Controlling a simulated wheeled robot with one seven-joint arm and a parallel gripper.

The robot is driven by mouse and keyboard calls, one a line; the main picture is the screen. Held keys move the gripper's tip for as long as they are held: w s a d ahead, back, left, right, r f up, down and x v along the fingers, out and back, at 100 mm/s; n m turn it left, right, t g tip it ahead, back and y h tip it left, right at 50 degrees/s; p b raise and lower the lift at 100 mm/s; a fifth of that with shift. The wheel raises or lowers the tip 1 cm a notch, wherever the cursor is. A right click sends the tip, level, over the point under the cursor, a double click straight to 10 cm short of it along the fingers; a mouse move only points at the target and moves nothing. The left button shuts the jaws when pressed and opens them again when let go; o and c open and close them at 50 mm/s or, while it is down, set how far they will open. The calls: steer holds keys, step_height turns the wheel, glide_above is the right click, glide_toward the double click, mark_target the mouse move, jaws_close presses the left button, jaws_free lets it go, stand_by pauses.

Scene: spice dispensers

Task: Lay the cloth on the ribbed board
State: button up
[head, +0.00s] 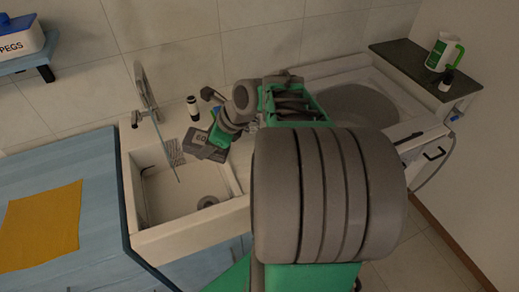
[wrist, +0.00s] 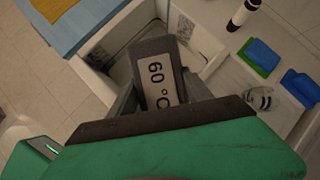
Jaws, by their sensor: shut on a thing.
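My gripper (wrist: 160,85) is shut on a dark grey block with a pale label reading 60° (wrist: 160,72). The block also shows in the head view (head: 203,146), held over the back right of the white sink (head: 165,243). A flat orange cloth-like sheet (head: 40,226) lies on the blue worktop left of the sink; its corner shows in the wrist view (wrist: 52,9).
A dark bottle (head: 193,107) stands behind the sink. In the wrist view, green and blue folded items (wrist: 262,56), another blue item (wrist: 300,86) and a grey striped item (wrist: 259,97) lie at right. A thin upright panel (head: 150,92) rises at the sink's left.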

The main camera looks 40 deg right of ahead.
steer(key=s+d+f+n+g+b, duration=0.25)
steer(key=s+d, duration=0.35)
steer(key=s, duration=0.6)
steer(key=shift+g, duration=0.45)
steer(key=w+d+f, duration=0.2)
steer(key=d+f, duration=0.1)
steer(key=d, duration=0.1)
steer(key=w+d+f, duration=0.2)
steer(key=d+f, duration=0.1)
steer(key=d, duration=0.1)
steer(key=w+d+f, duration=0.2)
steer(key=d+f, duration=0.1)
steer(key=d, duration=0.1)
steer(key=shift+w+d+f, duration=0.2)
steer(key=shift+w+d, duration=0.05)
step_height(320, 180, down, 3)
steer(key=shift+w+d+f+m, duration=0.1)
steer(key=shift+d+f+m, duration=0.05)
steer(key=shift+m, duration=0.1)
steer(key=o, duration=1.5)
steer(key=shift+c, duration=0.2)
